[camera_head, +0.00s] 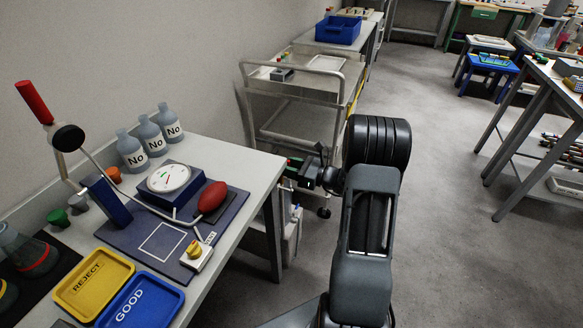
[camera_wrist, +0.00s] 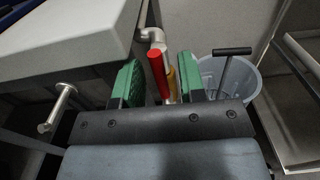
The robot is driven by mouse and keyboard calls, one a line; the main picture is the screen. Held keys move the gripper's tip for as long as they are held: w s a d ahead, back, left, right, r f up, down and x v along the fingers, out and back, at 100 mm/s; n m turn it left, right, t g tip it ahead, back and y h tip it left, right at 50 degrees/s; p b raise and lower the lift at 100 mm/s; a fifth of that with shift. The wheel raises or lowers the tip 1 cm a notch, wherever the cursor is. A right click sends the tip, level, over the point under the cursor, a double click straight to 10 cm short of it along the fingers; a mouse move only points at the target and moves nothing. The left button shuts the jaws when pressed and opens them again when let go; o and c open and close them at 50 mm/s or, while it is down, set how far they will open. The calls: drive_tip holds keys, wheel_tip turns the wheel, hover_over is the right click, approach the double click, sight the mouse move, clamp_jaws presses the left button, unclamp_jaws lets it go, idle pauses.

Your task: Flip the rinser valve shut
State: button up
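The rinser valve shows in the wrist view as a red lever handle (camera_wrist: 157,72) in front of a yellowish body (camera_wrist: 172,82), below a bent grey pipe (camera_wrist: 153,36). My gripper (camera_wrist: 162,76) is open, its two green-padded fingers on either side of the red handle. Gaps show between the handle and both fingers, and I cannot tell how deep the handle sits between them. The lower part of the valve is hidden behind the gripper's dark front plate. In the head view my gripper (camera_head: 304,172) is just past the right end of the workbench, and the valve cannot be made out.
The workbench (camera_head: 242,166) edge is close on the left. A pale bucket (camera_wrist: 243,82) with a black-handled tool stands right of my gripper. A metal peg (camera_wrist: 62,105) sticks out at left.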

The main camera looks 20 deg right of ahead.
drive_tip(key=shift+c, duration=0.3)
clamp_jaws()
idle(0.3)
